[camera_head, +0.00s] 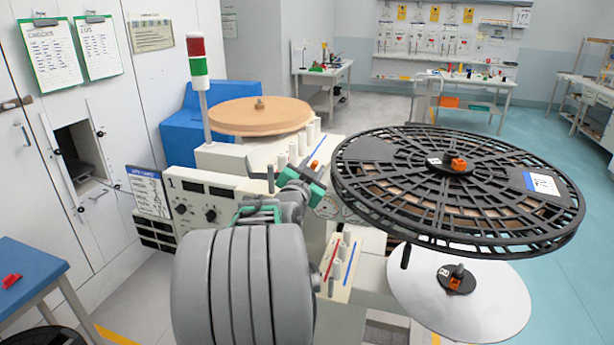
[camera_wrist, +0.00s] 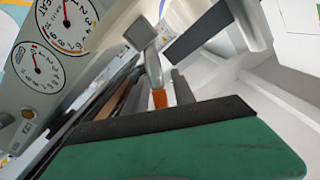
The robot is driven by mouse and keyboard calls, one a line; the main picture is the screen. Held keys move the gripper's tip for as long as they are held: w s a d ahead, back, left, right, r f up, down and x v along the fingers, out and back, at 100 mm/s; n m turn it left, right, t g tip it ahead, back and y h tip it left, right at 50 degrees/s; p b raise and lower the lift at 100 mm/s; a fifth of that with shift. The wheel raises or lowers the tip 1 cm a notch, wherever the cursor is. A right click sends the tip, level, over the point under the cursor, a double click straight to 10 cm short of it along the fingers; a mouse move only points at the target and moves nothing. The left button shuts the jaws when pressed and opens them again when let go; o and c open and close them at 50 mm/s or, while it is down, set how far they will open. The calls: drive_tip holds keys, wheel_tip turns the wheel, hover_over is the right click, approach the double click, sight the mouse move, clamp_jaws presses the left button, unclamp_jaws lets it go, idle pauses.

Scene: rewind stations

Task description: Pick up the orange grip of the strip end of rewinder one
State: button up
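The control box of rewinder one (camera_head: 205,205), marked with a 1, stands left of centre in the head view. A small orange piece (camera_head: 314,165), likely the orange grip, shows just behind my gripper (camera_head: 302,180) in the head view. In the wrist view the orange piece (camera_wrist: 159,98) shows below a pale post, just beyond the dark edge of a green finger. The finger hides what lies below it. I see no clear contact with the orange piece. The finger gap is not clear in either view.
A tan roll (camera_head: 260,115) lies behind the control box. A large black spoked reel (camera_head: 400,185) fills the right, above a white disc (camera_head: 480,300). Several pale posts stand close around my gripper. A blue table (camera_head: 35,262) is at the left.

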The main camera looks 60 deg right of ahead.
clamp_jaws()
drive_tip(key=shift+r, duration=0.15)
idle(0.4)
